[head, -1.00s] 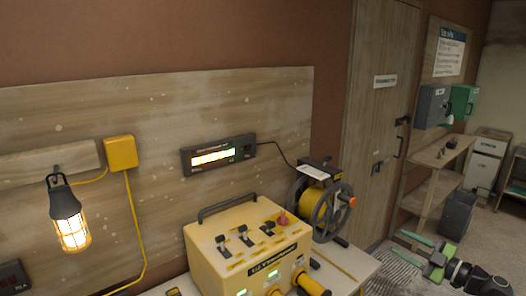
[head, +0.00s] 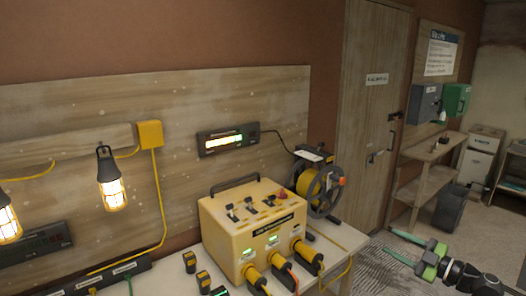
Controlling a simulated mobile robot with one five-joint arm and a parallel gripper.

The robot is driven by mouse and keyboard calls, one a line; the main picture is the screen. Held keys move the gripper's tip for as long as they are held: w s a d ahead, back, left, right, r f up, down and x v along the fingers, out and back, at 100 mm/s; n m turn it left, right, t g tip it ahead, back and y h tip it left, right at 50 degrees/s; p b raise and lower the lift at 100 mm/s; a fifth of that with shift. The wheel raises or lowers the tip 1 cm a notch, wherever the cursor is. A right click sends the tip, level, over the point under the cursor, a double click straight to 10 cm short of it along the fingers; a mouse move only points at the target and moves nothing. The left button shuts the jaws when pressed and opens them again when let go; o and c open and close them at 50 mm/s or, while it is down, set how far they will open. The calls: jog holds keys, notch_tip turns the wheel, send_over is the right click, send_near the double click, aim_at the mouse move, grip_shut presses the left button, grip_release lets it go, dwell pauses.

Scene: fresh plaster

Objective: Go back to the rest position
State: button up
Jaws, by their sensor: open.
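My gripper (head: 412,250) shows at the lower right in the head view, with green fingers held apart and nothing between them. The black end of my arm (head: 465,277) reaches in from the right edge. The gripper is in front of the patterned floor area, well to the right of the yellow power box (head: 258,228), and touches nothing that I can see.
The workbench (head: 345,238) holds the power box with plugged yellow connectors, a cable reel (head: 318,190) and several small yellow-black plugs. A lit work lamp (head: 111,185) hangs at left. A door (head: 372,110) and wooden shelf (head: 430,160) stand behind. Floor near the gripper looks clear.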

jog(key=a+f+n+g, duration=0.1)
jog(key=a+f+g, duration=0.2)
jog(key=a, duration=0.7)
jog(key=a+f+n+g, duration=0.1)
jog(key=a+f+g, duration=0.25)
jog(key=a, duration=0.65)
jog(key=a+f+n+g, duration=0.1)
jog(key=a+f+g, duration=0.2)
jog(key=a, duration=0.7)
jog(key=s+a+f+m+g+h, duration=0.2)
jog(key=s+f+m+h, duration=0.1)
jog(key=f, duration=0.3)
jog(key=s+a+f+m+g+h, duration=0.1)
jog(key=s+f+m+g+h, duration=0.15)
jog(key=f+m, duration=0.2)
jog(key=d+f+m+h, duration=0.1)
jog(key=d+m+h, duration=0.2)
jog(key=d+m, duration=0.2)
jog(key=s+d+f+m+h, duration=0.1)
jog(key=d+f+m+h, duration=0.1)
jog(key=d+m, duration=0.3)
jog(key=shift+s+f+m+h, duration=0.25)
jog(key=shift+m+h, duration=0.4)
jog(key=shift+m, duration=0.6)
